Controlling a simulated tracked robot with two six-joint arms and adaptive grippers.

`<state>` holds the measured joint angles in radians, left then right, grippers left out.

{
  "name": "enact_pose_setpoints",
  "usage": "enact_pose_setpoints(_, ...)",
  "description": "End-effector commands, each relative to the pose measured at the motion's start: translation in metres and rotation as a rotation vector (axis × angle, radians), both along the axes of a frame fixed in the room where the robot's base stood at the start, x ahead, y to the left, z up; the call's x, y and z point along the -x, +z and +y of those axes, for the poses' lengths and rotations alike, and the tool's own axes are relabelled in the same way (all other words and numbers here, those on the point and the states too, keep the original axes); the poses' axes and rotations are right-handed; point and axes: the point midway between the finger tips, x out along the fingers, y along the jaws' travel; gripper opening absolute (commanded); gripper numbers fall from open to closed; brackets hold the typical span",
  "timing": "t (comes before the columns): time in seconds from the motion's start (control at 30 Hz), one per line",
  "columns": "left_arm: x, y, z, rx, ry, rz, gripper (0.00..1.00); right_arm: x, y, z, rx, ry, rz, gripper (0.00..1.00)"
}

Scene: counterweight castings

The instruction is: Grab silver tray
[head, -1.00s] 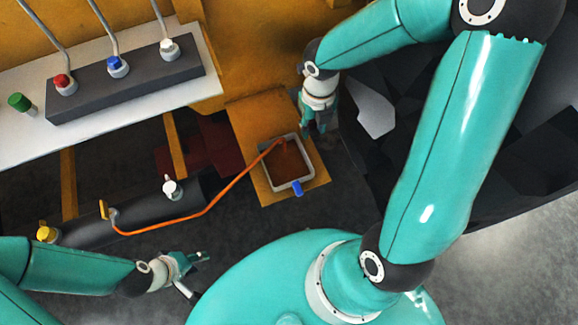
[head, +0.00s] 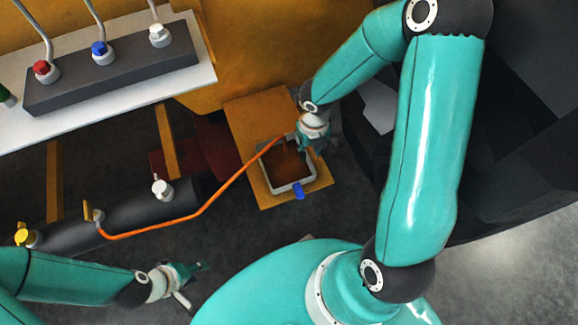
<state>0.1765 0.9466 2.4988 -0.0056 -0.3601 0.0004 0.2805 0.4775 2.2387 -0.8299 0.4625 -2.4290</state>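The silver tray (head: 276,191) is a small square pan with a pale metal rim and brown-orange liquid inside. It sits on a yellow-orange plate in the middle of the head view. A blue fitting (head: 298,190) is at its front right corner. My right gripper (head: 308,150) points down at the tray's back right rim. Its fingers are partly hidden, and I cannot tell whether they touch the rim or are shut. My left gripper (head: 192,282) is at the lower left, apart from the tray, with its fingers spread and nothing between them.
An orange stream or hose (head: 205,208) runs from a valve on a black cylinder (head: 130,212) to the tray. A dark block with red, blue and white caps (head: 110,75) stands on a white shelf (head: 100,122). Dark castings (head: 510,130) fill the right side.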

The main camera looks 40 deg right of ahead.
Motion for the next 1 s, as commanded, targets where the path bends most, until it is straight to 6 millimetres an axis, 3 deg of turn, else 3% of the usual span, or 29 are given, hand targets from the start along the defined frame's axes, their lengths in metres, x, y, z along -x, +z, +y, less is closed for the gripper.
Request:
enact_pose_setpoints(0.03,0.000,-0.009,0.000,0.000,0.000,0.000,0.40,-0.002,-0.013,0.001,0.000,0.001,0.001,0.32)
enact_pose_setpoints(0.2,0.000,-0.021,0.000,0.000,0.000,0.000,0.40,-0.003,-0.034,0.001,0.000,0.000,0.001,0.32)
enact_pose_setpoints(0.47,0.000,-0.020,0.000,0.000,0.000,0.000,0.40,-0.003,-0.035,0.001,-0.001,-0.001,0.000,0.32)
enact_pose_setpoints(0.7,0.000,-0.020,0.000,0.000,0.000,0.000,0.40,-0.003,-0.034,0.001,-0.001,-0.001,0.000,0.00)
enact_pose_setpoints(1.0,0.000,-0.020,0.000,0.000,0.000,0.000,0.40,-0.003,-0.034,0.001,-0.001,-0.001,0.000,0.00)
